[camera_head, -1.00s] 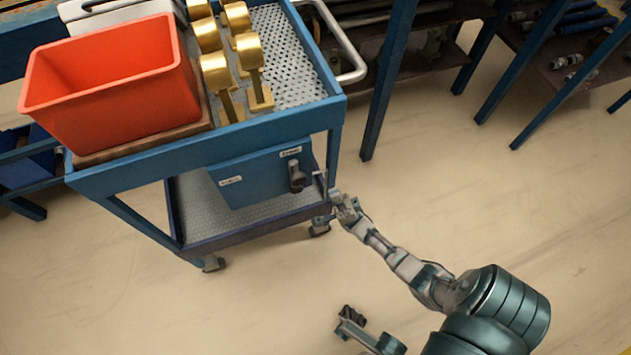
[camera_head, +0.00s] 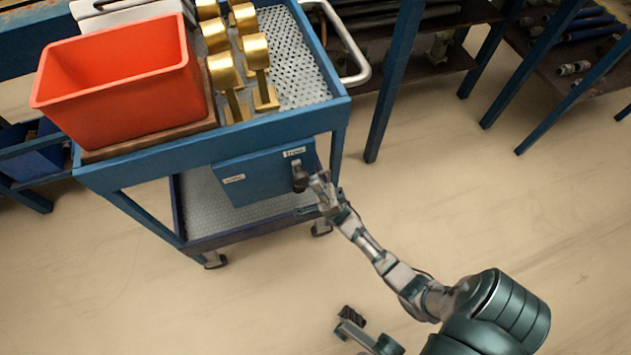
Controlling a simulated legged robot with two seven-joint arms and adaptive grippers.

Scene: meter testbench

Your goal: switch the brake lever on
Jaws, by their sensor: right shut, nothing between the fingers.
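The brake lever (camera_head: 299,180) is a small dark handle on the front of a blue box (camera_head: 255,182) under the cart's top. One white label sits just above the lever and another to its left. The lever hangs downward. My right gripper (camera_head: 314,188) is shut and empty, just to the right of the lever. Its fingertips are very close to the lever; I cannot tell whether they touch it.
The blue cart (camera_head: 155,160) carries an orange bin (camera_head: 115,85) and several gold meter-like pieces (camera_head: 255,55). A white push handle (camera_head: 350,55) curves out at its right. Blue-legged shelves (camera_head: 393,80) stand behind. The floor (camera_head: 480,200) right of the cart is clear.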

